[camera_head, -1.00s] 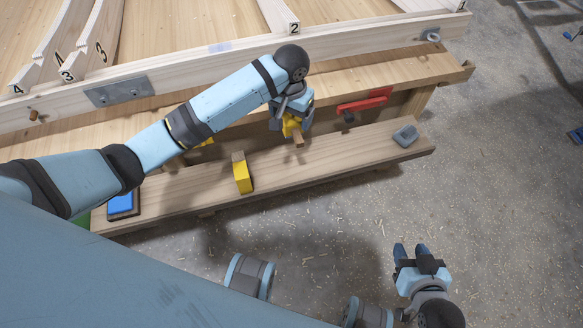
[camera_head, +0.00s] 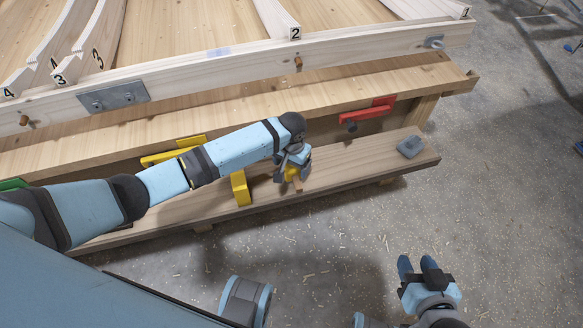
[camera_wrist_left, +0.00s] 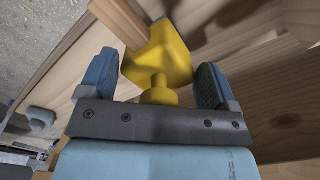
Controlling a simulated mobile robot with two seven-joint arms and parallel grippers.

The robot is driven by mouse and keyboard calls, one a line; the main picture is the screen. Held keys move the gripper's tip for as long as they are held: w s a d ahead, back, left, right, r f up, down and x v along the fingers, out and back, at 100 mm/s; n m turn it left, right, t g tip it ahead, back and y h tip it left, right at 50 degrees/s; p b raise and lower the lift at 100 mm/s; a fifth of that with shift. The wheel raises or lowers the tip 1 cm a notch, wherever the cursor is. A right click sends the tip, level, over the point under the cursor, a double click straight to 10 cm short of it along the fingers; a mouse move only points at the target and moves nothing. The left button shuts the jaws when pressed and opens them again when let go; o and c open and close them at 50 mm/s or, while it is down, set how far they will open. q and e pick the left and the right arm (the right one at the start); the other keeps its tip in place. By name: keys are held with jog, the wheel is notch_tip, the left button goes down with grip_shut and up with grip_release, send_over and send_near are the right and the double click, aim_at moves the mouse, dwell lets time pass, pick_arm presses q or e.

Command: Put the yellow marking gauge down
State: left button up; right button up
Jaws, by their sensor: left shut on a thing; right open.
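My left gripper (camera_head: 292,172) is shut on the yellow marking gauge (camera_head: 291,173), low over the wooden lower shelf (camera_head: 345,172). In the left wrist view the gauge (camera_wrist_left: 165,58) is a yellow body with a round knob between the two blue fingers, and a wooden beam (camera_wrist_left: 120,22) sticks out of it. I cannot tell whether the gauge touches the shelf. My right gripper (camera_head: 418,270) is open and empty over the floor, in front of the shelf.
A second yellow piece (camera_head: 241,188) stands on the shelf left of my left gripper, partly behind my arm. A grey object (camera_head: 411,146) lies near the shelf's right end. A red clamp (camera_head: 367,112) and a yellow clamp (camera_head: 175,152) are at the bench front. The shelf between gripper and grey object is clear.

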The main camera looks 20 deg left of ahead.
pick_arm(q)
jog(key=shift+f, duration=0.7)
jog(key=o, duration=0.7)
jog(key=shift+f, duration=0.15)
jog(key=shift+o, duration=0.2)
notch_tip(320, 180, up, 11)
jog(key=p, duration=0.3)
jog(key=shift+r, duration=0.7)
pick_arm(e)
jog(key=shift+s+d, duration=0.1)
jog(key=shift+d, duration=0.2)
jog(key=shift+r, duration=0.1)
